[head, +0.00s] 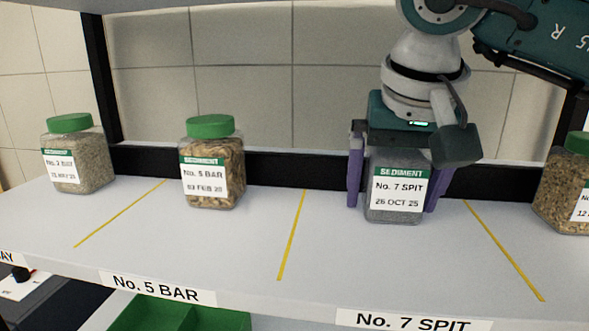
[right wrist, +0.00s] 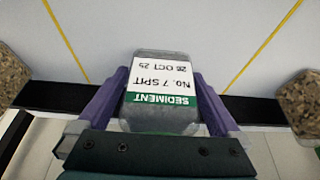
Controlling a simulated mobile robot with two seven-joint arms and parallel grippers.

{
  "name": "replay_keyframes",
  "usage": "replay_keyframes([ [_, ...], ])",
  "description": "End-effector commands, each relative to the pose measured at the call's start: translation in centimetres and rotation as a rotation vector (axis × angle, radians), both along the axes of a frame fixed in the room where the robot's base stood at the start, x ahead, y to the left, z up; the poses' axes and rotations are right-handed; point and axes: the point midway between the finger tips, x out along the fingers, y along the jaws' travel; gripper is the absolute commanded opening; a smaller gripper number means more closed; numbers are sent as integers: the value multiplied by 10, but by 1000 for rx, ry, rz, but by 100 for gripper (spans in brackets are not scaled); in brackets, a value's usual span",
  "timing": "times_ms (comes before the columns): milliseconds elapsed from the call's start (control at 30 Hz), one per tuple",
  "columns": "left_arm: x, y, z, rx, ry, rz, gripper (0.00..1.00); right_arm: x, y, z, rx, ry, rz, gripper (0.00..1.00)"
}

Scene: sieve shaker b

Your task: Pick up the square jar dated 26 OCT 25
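The square jar dated 26 OCT 25 (head: 396,212) is clear with grey contents and a "SEDIMENT No. 7 SPIT" label facing front. It stands upright on the shelf behind the No. 7 SPIT tag. My right gripper (head: 396,190) comes down over it, one purple finger at each side; its body hides the lid. The right wrist view shows the jar (right wrist: 162,118) between the two fingers (right wrist: 160,95), close to its sides. I cannot tell whether the fingers touch it. My left gripper is not in view.
The No. 5 BAR jar (head: 212,190) and another green-lidded jar (head: 77,170) stand to the left, and a jar (head: 570,190) stands at the right edge. Yellow lines divide the white shelf (head: 240,245). A black rail (head: 270,170) runs along the back. Shelf space before the jars is clear.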

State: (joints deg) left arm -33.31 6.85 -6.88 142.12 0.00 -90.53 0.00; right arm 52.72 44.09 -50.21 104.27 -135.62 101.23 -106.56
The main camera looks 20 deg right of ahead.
Motion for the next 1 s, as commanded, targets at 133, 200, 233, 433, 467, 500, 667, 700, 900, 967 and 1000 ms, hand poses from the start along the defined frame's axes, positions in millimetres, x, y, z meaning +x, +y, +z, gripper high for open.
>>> replay_keyframes([
  [133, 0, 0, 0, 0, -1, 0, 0, 0, 0, 0, 0, 0, 0, 84],
  [200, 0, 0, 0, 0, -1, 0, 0, 0, 0, 0, 0, 0, 0, 76],
  [233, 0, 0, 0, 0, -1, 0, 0, 0, 0, 0, 0, 0, -1, 73],
  [433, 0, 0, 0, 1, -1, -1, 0, 0, 0, 0, 0, 0, -1, 50],
  [467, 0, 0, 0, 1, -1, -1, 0, 0, 0, 0, 0, 0, -1, 47],
  [500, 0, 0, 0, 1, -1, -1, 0, 0, 0, 0, 0, 0, -1, 43],
  [667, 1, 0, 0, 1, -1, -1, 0, 0, 0, 0, 0, 0, -1, 25],
  [700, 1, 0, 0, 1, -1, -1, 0, 0, 0, 0, 0, 0, -1, 20],
  [900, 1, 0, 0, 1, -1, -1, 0, 0, 0, 0, 0, 0, -1, 0],
  [967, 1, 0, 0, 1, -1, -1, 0, 0, 0, 1, 0, -2, -2, 0],
  [1000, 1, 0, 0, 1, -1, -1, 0, 0, 0, 1, 0, -3, -1, 0],
])
